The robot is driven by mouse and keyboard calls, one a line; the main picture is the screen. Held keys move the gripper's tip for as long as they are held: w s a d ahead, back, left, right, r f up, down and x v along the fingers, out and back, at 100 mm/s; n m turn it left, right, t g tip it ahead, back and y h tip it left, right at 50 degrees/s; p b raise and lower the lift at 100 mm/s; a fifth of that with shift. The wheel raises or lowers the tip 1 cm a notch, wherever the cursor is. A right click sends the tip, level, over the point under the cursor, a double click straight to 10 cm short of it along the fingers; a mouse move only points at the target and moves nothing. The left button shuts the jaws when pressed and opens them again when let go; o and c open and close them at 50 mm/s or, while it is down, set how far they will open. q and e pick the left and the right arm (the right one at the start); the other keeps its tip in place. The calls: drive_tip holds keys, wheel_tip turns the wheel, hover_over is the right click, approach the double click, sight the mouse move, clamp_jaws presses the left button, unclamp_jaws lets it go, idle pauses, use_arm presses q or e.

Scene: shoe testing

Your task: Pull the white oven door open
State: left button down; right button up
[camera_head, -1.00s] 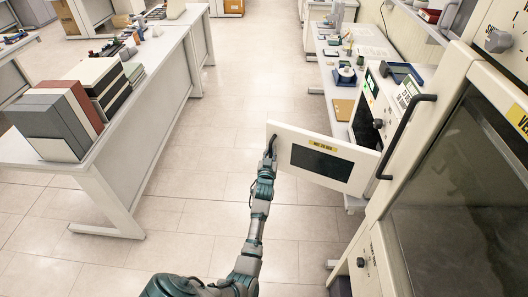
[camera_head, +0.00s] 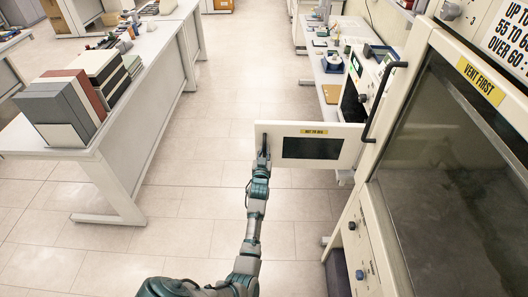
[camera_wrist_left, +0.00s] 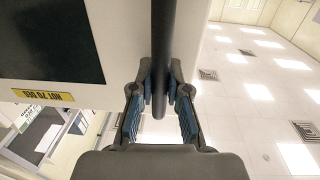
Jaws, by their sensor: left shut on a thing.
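The white oven door (camera_head: 345,150) stands swung out from the oven (camera_head: 360,88), with a dark window and a yellow label on its face. My left gripper (camera_head: 262,160) is at the door's left edge, shut on its dark handle (camera_head: 264,142). In the left wrist view the gripper (camera_wrist_left: 160,95) has its fingers on both sides of the black handle bar (camera_wrist_left: 163,50), beside the white door (camera_wrist_left: 120,50). The fingers hide part of the handle. My right gripper is not in view.
A large cabinet with a dark glass front (camera_head: 460,170) stands close on the right. A white table (camera_head: 110,130) with binders (camera_head: 65,105) is on the left. A bench (camera_head: 318,75) with small items is behind the door. The tiled floor between is clear.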

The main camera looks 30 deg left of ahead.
use_arm(q)
drive_tip(key=c, duration=1.1)
unclamp_jaws()
drive_tip(key=shift+c, duration=0.2)
drive_tip(key=shift+s+d, duration=0.15)
drive_tip(key=shift+d, duration=0.05)
drive_tip(key=v, duration=1.1)
drive_tip(key=shift+s+d, duration=0.3)
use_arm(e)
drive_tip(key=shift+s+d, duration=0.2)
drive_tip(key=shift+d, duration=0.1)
use_arm(q)
drive_tip(key=shift+a+f, duration=0.1)
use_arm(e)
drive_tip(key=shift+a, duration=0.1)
